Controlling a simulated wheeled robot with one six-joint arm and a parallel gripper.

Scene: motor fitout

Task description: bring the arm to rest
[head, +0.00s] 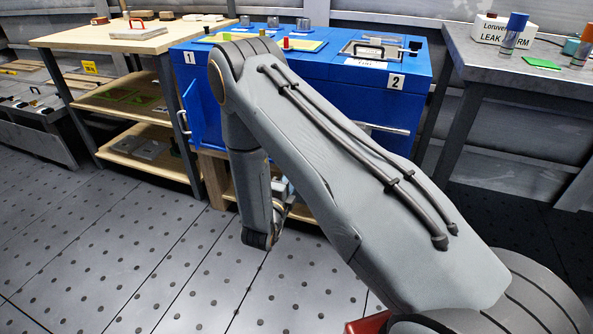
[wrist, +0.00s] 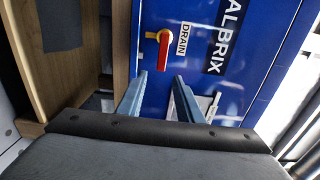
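My arm reaches across the head view, with its forearm hanging down in front of the blue cabinet (head: 340,72). My gripper (wrist: 159,76) shows in the wrist view with its two fingers apart and nothing between them. It points at the cabinet front, with the fingertips just below a red drain handle (wrist: 163,52) on a yellow fitting in the picture. I cannot tell how far the tips are from the handle. In the head view the gripper is mostly hidden behind my forearm.
A wooden shelved bench (head: 95,38) stands left of the cabinet. A grey metal table (head: 475,62) with a white leak alarm box (head: 490,30) stands on the right. A blue door (head: 195,112) hangs open at the cabinet's left. The perforated floor (head: 110,235) at left is clear.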

